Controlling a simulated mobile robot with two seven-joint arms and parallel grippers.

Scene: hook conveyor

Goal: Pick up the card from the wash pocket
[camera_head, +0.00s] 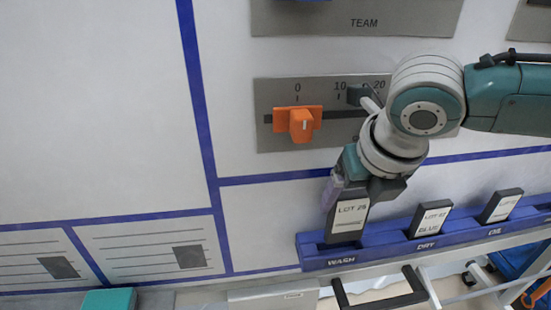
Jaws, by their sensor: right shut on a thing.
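The card (349,212) is dark with a white label reading "LOT 26". It is upright, with its lower end at the wash pocket (340,259) of the blue rack (390,252). My right gripper (352,190) comes down from the upper right and is shut on the upper part of the card. Its fingers cover the card's top edge. I cannot tell how deep the card's lower end sits in the pocket. My left gripper is not in view.
An orange slider (301,123) sits at 0 on a grey scale plate above. A dark handle (380,301) is below the rack. The wall left is flat.

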